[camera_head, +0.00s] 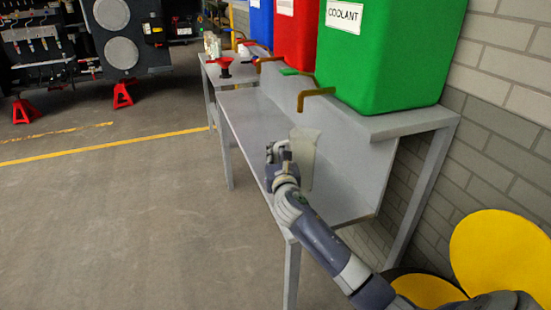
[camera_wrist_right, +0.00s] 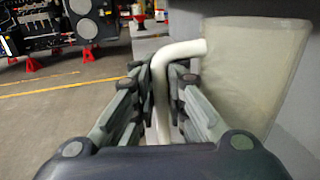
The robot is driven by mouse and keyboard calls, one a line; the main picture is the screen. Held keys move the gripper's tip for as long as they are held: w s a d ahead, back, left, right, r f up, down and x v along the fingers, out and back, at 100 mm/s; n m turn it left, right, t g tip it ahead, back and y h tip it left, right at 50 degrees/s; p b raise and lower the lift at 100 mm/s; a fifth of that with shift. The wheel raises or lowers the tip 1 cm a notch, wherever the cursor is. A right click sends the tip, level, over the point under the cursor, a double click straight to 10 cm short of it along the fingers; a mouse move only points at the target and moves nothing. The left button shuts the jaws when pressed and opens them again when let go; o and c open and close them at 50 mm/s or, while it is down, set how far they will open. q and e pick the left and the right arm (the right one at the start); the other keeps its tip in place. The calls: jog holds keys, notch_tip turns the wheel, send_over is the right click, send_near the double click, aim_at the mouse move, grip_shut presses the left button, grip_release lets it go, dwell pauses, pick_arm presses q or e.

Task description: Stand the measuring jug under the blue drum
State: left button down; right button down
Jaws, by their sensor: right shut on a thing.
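The measuring jug (camera_head: 303,155) is a pale, translucent vessel at the lower shelf of the bench, below and in front of the green drum's tap. My right gripper (camera_head: 279,153) is shut on its handle. In the right wrist view the white handle (camera_wrist_right: 163,85) passes between the fingers (camera_wrist_right: 160,80), and the jug body (camera_wrist_right: 243,75) is to the right. The jug looks about upright; I cannot tell whether its base touches the shelf. The blue drum (camera_head: 262,22) stands farther back on the upper shelf, partly hidden by the red drum. My left gripper is out of view.
The green coolant drum (camera_head: 388,65) and red drum (camera_head: 295,40) stand on the upper shelf, with taps (camera_head: 315,94) jutting out. The lower shelf (camera_head: 250,115) is bare toward the back. Open floor (camera_head: 110,210) lies left.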

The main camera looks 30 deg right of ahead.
jog(key=shift+w+d, duration=0.3)
jog(key=shift+w, duration=0.2)
jog(key=f, duration=0.1)
jog(key=w+f, duration=0.1)
jog(key=shift+w+d+f, duration=0.15)
jog(key=shift+d+f, duration=0.15)
jog(key=shift+d, duration=0.1)
jog(key=shift+f, duration=0.35)
jog(key=c, duration=1.6)
grip_release()
jog(key=shift+f, duration=0.1)
jog(key=shift+c, duration=0.2)
